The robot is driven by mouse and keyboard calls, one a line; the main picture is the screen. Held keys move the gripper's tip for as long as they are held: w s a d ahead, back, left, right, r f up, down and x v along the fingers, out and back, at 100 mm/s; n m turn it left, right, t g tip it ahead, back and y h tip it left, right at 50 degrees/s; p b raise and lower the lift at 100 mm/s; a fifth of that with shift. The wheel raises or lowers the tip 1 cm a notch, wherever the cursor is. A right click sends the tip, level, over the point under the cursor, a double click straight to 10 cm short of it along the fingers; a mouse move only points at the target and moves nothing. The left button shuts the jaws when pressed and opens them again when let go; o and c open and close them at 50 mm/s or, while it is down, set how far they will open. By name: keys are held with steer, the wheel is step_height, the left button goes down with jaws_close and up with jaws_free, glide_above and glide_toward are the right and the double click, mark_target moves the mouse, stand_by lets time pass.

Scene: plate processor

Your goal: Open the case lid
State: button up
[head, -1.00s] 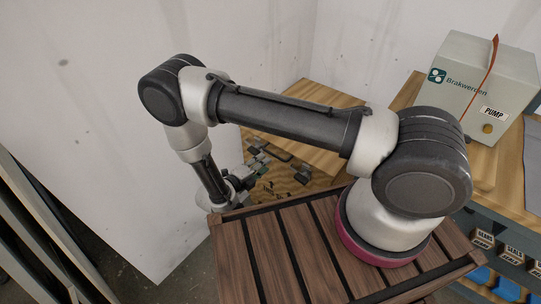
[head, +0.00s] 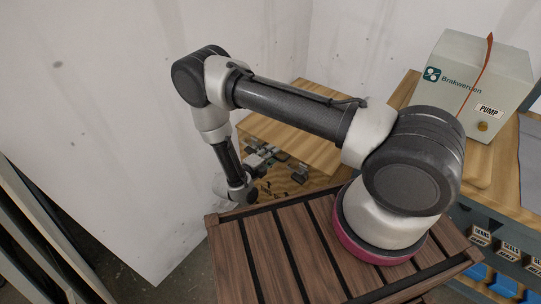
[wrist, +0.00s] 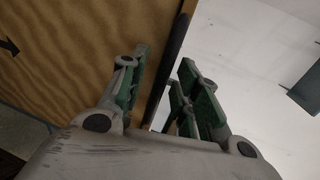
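The case is a light wooden box (head: 312,141) beyond the slatted top in the head view. Its lid looks down, with dark grey latches (head: 299,172) along the near edge. In the wrist view my gripper (wrist: 163,62) is open, with green-padded fingers. A wooden panel (wrist: 85,45) fills the left side, and its dark edge strip (wrist: 176,50) runs between the fingers. I cannot tell if a finger touches it.
A dark slatted wooden top (head: 285,250) lies under my arm's base. A grey Brakwerden pump box (head: 465,75) stands on a wooden bench at right, above labelled bins (head: 482,236). White walls close in behind and left. Dark frames (head: 35,235) lean at far left.

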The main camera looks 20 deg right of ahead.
jaws_close()
